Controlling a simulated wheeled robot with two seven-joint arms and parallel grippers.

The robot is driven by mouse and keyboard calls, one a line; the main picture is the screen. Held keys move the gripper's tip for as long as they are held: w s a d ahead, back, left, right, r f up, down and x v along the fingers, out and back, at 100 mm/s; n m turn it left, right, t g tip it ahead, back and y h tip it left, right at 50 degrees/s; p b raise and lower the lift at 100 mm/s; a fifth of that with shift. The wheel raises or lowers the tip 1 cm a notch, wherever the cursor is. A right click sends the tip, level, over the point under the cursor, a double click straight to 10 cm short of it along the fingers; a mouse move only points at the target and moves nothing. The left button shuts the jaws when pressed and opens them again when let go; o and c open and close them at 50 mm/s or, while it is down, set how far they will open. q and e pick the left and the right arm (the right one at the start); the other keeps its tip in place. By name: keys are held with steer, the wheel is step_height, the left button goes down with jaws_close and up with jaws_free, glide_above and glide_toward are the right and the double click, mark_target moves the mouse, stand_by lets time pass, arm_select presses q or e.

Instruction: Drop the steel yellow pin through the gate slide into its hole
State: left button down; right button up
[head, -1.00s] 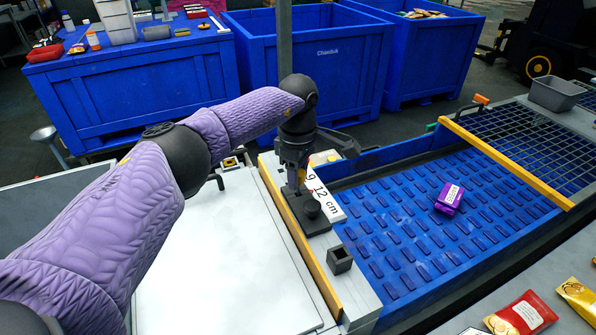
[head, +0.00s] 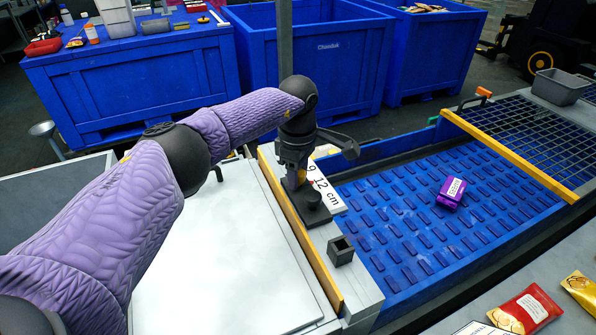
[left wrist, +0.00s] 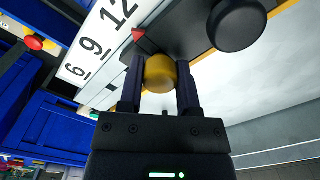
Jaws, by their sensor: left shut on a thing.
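My left gripper (head: 297,180) is shut on the steel yellow pin, whose round yellow head (left wrist: 160,73) shows between the two fingers in the left wrist view. The gripper is low over the black gate slide (head: 315,215), a flat plate with a round black knob (left wrist: 237,24). The pin is at the slide's far end, behind the knob in the head view. The pin's lower end and the hole are hidden, so I cannot tell how far in the pin is. My right gripper is not in view.
A white centimetre scale (head: 326,190) lies beside the slide. A black square socket (head: 340,250) stands nearer. A yellow-edged rail (head: 310,250) borders the white panel (head: 220,260) on the left. A blue studded bed (head: 420,220) with a purple packet (head: 450,193) lies right.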

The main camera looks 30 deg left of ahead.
arm_select(q)
steer(key=shift+f, duration=0.35)
steer(key=shift+c, duration=1.1)
jaws_free()
step_height(320, 180, up, 10)
steer(key=shift+p, duration=0.5)
steer(key=shift+c, duration=0.3)
